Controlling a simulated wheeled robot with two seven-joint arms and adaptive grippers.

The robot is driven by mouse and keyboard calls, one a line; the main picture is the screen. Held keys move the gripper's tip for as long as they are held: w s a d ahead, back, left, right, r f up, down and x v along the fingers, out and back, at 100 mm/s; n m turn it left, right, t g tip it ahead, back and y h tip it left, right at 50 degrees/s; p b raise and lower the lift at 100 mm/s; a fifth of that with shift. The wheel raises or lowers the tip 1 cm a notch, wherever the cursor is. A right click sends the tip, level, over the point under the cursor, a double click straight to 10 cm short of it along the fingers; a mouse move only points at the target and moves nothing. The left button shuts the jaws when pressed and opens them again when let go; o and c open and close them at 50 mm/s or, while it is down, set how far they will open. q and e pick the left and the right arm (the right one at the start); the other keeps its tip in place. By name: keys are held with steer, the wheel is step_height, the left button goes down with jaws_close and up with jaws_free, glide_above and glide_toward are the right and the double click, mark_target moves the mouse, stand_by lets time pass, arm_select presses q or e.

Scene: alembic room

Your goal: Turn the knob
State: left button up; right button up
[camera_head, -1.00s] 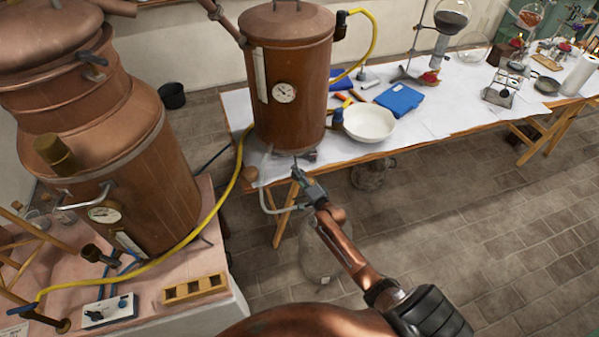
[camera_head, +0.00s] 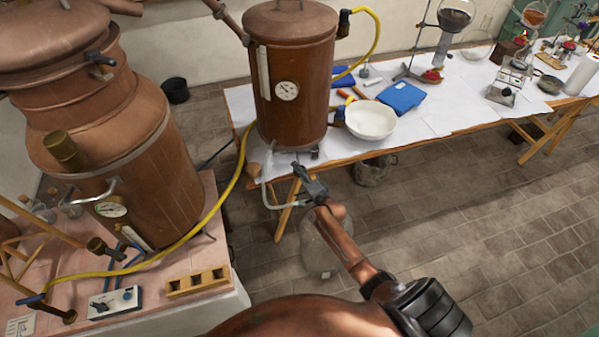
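A small white control box (camera_head: 115,302) sits at the lower left, on the pink-topped stand. It has a dark knob (camera_head: 100,307) on its left part and a small blue part on its right. I cannot tell which knob the task means. My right gripper (camera_head: 301,170) is at the end of the copper-coloured arm from the lower right. It is near the front edge of the white-covered table, just below the copper pot (camera_head: 290,100), far right of the control box. Its fingers are too small to tell if they are open. My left gripper is out of view.
A large copper still (camera_head: 120,170) stands on the pink stand (camera_head: 215,225). A yellow hose (camera_head: 215,208) runs from it toward the pot. A wooden block with holes (camera_head: 197,281) lies beside the control box. The table (camera_head: 440,120) holds a white bowl (camera_head: 371,119) and glassware.

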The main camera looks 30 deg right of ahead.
steer(key=shift+o, duration=0.6)
steer(key=s+r, duration=0.1)
steer(key=s, duration=1.1)
steer(key=shift+a+r, duration=0.15)
steer(key=shift+r, duration=0.15)
steer(key=shift+f, duration=0.1)
steer(key=s+a+f+n+g, duration=0.1)
steer(key=s+f+n+g, duration=0.15)
steer(key=s+f, duration=0.65)
steer(key=s+a+f+n+g, duration=0.25)
steer(key=s+f, duration=0.25)
steer(key=f, duration=0.8)
steer(key=s+f+n+g, duration=0.25)
steer(key=s+f, duration=0.45)
steer(key=f, duration=0.4)
steer(key=s+a+f+n+g, duration=0.2)
steer(key=s+f, duration=0.3)
steer(key=s, duration=0.7)
steer(key=s+a+f+n+g, duration=0.2)
steer(key=s+f+n+g, duration=0.1)
steer(key=s, duration=0.8)
steer(key=s+a+f+n+g, duration=0.1)
steer(key=s+f+n+g, duration=0.2)
steer(key=s+f, duration=0.4)
steer(key=s+n, duration=0.1)
steer(key=s, duration=0.4)
steer(key=shift+s+a+f, duration=0.3)
steer(key=shift+a+f, duration=0.05)
steer(key=shift+a, duration=0.05)
